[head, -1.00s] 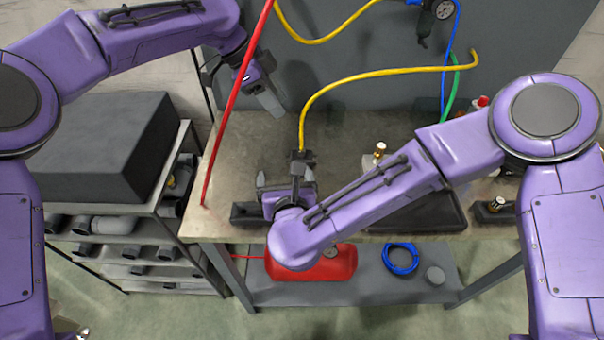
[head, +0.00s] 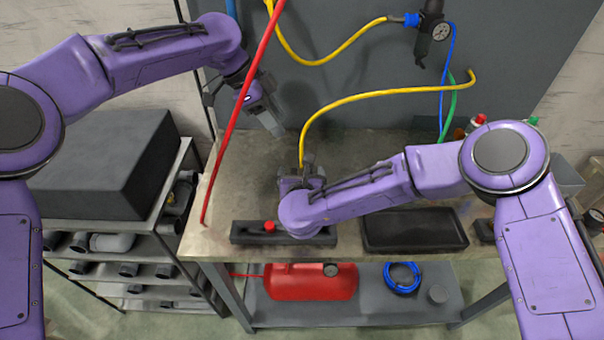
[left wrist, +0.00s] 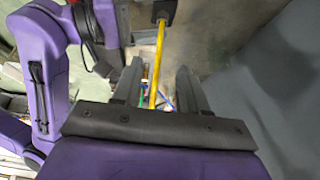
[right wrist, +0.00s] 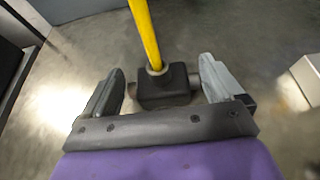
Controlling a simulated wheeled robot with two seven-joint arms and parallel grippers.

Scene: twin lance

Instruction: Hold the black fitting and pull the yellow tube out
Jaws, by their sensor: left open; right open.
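The black fitting (right wrist: 163,88) sits on the bench with the yellow tube (right wrist: 146,35) running up out of it. In the head view the yellow tube (head: 370,95) rises and curves right to a free end. My right gripper (right wrist: 161,66) is open, with its fingers on either side of the fitting; contact is not clear. In the head view its hand hides most of the fitting. My left gripper (head: 274,122) is open above the bench, left of the tube. In the left wrist view the tube (left wrist: 158,55) shows between its fingers, beyond them.
A red hose (head: 237,115) slants up in front of my left gripper. A black tray (head: 415,230) and a black holder with a red knob (head: 269,227) lie along the bench's front edge. A grey panel (head: 350,60) stands behind. The bench's middle is mostly clear.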

